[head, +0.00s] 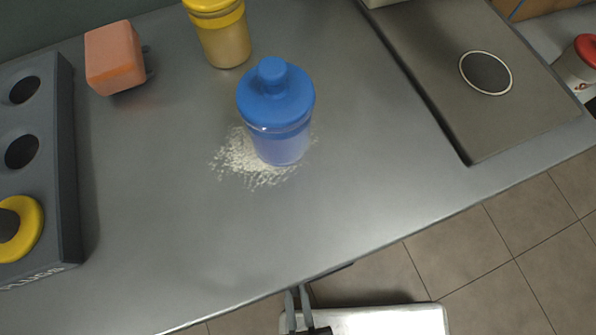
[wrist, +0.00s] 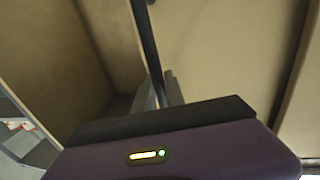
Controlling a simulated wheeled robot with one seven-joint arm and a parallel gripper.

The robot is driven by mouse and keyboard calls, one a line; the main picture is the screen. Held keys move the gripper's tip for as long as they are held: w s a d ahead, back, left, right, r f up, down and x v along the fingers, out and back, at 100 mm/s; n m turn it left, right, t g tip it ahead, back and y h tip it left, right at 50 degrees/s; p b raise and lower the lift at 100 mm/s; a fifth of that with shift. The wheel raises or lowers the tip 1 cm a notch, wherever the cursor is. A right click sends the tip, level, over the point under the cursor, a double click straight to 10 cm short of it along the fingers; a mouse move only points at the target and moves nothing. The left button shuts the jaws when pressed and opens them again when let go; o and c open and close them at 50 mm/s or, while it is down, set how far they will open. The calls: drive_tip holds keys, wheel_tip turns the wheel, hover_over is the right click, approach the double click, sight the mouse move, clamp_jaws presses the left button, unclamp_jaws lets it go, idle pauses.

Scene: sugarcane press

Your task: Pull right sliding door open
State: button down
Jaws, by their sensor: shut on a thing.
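The right sliding door (wrist: 225,60) shows in the wrist view as a beige panel. A dark upright bar (wrist: 147,35), which looks like its handle, runs along the panel's left side. My gripper (wrist: 161,92) is shut on the bar. Left of the bar is an open gap into a beige cabinet interior (wrist: 45,55). In the head view my gripper (head: 298,294) is at the counter's front edge, low in the picture. There the counter hides the door.
Tiled floor (head: 460,245) is clear at lower right.

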drive_tip(key=shift+s+f, duration=0.1)
drive_tip(key=shift+f, duration=0.05)
drive_tip(key=c, duration=1.4)
unclamp_jaws()
drive_tip(key=s+d+p, duration=0.1)
drive_tip(key=s, duration=0.6)
drive_tip(key=shift+s, duration=0.35)
drive_tip(key=shift+d, duration=0.1)
